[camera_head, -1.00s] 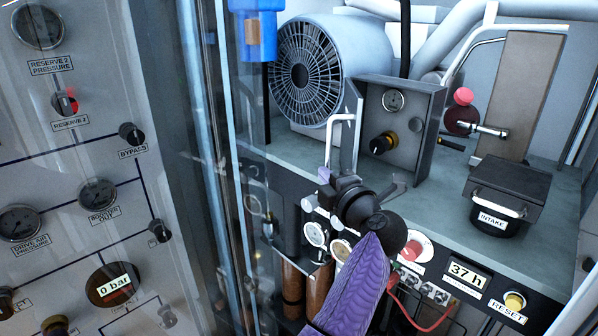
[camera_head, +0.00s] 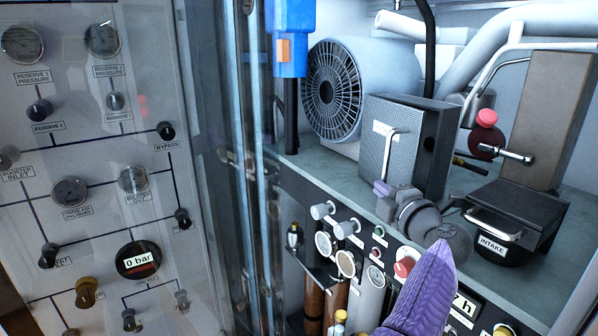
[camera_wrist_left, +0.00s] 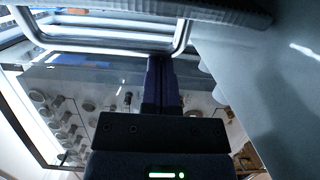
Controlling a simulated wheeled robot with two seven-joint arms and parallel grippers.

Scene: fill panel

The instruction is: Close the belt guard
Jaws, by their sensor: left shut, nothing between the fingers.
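The belt guard (camera_head: 428,150) is a grey metal box on the shelf in front of the fan. Its perforated door (camera_head: 372,150) now covers the front and looks flush or nearly so; a small gap cannot be ruled out. A pale bent-bar handle (camera_head: 391,140) is on the door. In the left wrist view the shut fingers (camera_wrist_left: 163,80) point up towards the bar handle (camera_wrist_left: 110,48); contact cannot be told. My right gripper is not in view.
The round fan housing (camera_head: 335,88) stands behind the guard. A black INTAKE box (camera_head: 515,215) and a red knob (camera_head: 487,117) are to the right. Gauges and knobs (camera_head: 323,243) line the front below the shelf. A clear panel edge (camera_head: 262,200) stands at left.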

